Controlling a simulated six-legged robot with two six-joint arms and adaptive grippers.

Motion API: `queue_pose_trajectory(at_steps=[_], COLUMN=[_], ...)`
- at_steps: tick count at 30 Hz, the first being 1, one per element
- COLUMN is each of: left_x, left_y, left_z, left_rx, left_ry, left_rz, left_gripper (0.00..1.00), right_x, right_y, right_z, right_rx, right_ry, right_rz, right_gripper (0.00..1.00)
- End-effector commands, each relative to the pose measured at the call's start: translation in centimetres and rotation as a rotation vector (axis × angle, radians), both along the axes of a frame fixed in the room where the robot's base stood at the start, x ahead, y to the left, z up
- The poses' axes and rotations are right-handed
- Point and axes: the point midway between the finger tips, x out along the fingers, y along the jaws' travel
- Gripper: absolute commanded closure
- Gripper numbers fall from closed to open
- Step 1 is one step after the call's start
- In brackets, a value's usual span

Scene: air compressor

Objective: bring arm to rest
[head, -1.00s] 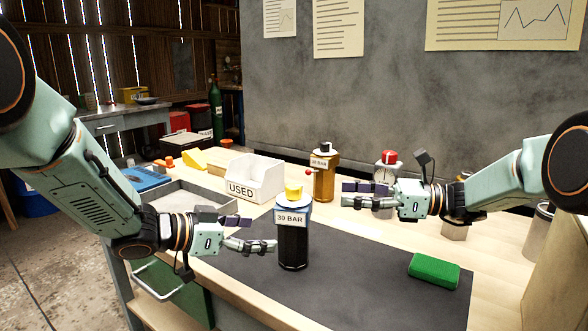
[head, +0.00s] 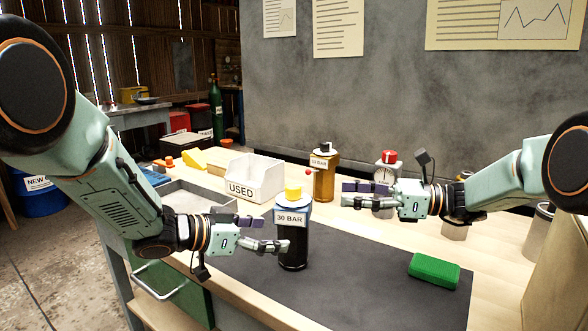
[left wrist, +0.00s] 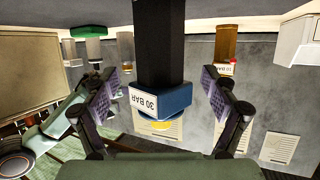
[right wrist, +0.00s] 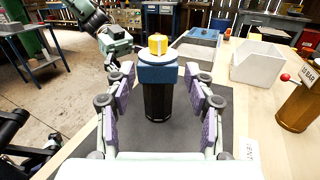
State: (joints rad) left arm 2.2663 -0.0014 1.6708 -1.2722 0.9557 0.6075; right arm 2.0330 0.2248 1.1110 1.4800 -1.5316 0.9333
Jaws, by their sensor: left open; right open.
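A dark cylinder labelled 30 BAR, with a blue collar and yellow cap (head: 293,245), stands upright on the dark mat. My left gripper (head: 270,234) is open and empty at its left side; one finger overlaps the cylinder in the head view. In the left wrist view the cylinder (left wrist: 160,45) appears upside down between the spread fingers (left wrist: 165,95), with gaps on both sides. My right gripper (head: 347,194) is open and empty, raised over the right of the bench and pointing left. The right wrist view shows the cylinder (right wrist: 158,95) ahead, between its fingers.
A white USED bin (head: 262,185) and a grey tray (head: 172,190) stand behind on the left. An amber cylinder (head: 324,182) and a red-topped gauge (head: 388,165) stand at the back. A green block (head: 433,270) lies on the mat (head: 360,285), whose front middle is clear.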

Motion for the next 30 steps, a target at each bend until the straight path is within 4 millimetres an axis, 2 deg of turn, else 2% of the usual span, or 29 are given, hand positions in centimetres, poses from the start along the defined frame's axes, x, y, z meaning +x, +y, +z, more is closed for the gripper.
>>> queue_pose_trajectory(at_steps=[12,15,21,30], left_x=[3.7,3.7,3.7,3.6], left_y=[-5.8,-5.6,-5.5,-5.5], left_z=[-2.6,-2.4,-2.4,-2.4], left_rx=[0.000,-0.002,-0.001,-0.001], left_ry=[-0.001,0.000,0.000,-0.001], left_rz=[-0.004,0.000,0.000,0.000], left_gripper=[0.14,0.14,0.14,0.14], right_x=[0.0,0.3,0.8,1.2], right_y=[0.0,2.1,4.9,6.5], right_z=[0.0,0.0,0.0,0.0], right_rx=[0.000,-0.002,-0.001,-0.001], right_ry=[0.000,0.000,-0.001,0.000], right_rz=[0.000,0.005,0.003,0.000], right_gripper=[0.46,0.46,0.46,0.46])
